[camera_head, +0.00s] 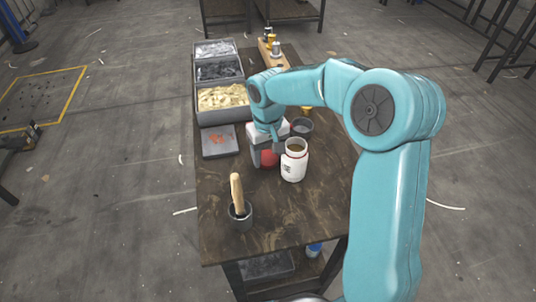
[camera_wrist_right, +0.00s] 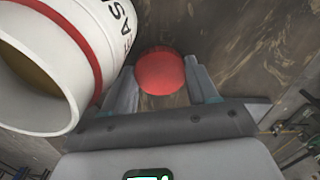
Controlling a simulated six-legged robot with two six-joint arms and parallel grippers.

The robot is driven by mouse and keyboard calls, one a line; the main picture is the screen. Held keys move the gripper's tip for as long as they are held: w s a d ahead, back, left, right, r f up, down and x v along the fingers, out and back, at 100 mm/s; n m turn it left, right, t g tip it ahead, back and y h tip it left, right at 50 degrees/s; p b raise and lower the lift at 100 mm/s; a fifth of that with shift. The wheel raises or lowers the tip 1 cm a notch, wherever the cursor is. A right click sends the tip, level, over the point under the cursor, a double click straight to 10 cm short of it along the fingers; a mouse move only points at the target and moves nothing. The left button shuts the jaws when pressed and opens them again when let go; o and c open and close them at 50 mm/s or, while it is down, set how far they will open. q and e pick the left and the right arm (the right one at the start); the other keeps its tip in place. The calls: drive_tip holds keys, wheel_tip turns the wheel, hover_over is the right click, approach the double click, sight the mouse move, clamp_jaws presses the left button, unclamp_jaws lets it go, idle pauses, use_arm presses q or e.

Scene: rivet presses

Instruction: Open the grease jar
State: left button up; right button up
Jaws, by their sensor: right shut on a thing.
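The white grease jar (camera_head: 294,162) stands upright on the dark wooden table, with its mouth open and brown grease showing inside. The jar also fills the upper left of the right wrist view (camera_wrist_right: 52,60), where a red stripe and part of its lettering show. My right gripper (camera_head: 265,161) is just left of the jar, shut on a round red lid (camera_wrist_right: 160,73). The lid (camera_head: 269,159) is apart from the jar's mouth and sits between the two fingers. I cannot tell whether the lid touches the table. My left gripper is out of view.
A wooden-handled tool stands in a dark cup (camera_head: 240,216) at the front left. A grey tray (camera_head: 220,142) with orange bits lies left of the gripper. Bins (camera_head: 222,117) line the back left; a grey cup (camera_head: 302,127) stands behind the jar. The table's front right is clear.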

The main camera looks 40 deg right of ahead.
sight(268, 157)
drive_tip(key=shift+f, duration=0.15)
drive_tip(key=o, duration=1.2)
drive_tip(key=shift+c, duration=0.2)
drive_tip(key=shift+r, duration=0.35)
wheel_tip(268, 157, up, 12)
drive_tip(key=p, duration=0.2)
drive_tip(key=shift+f, duration=0.15)
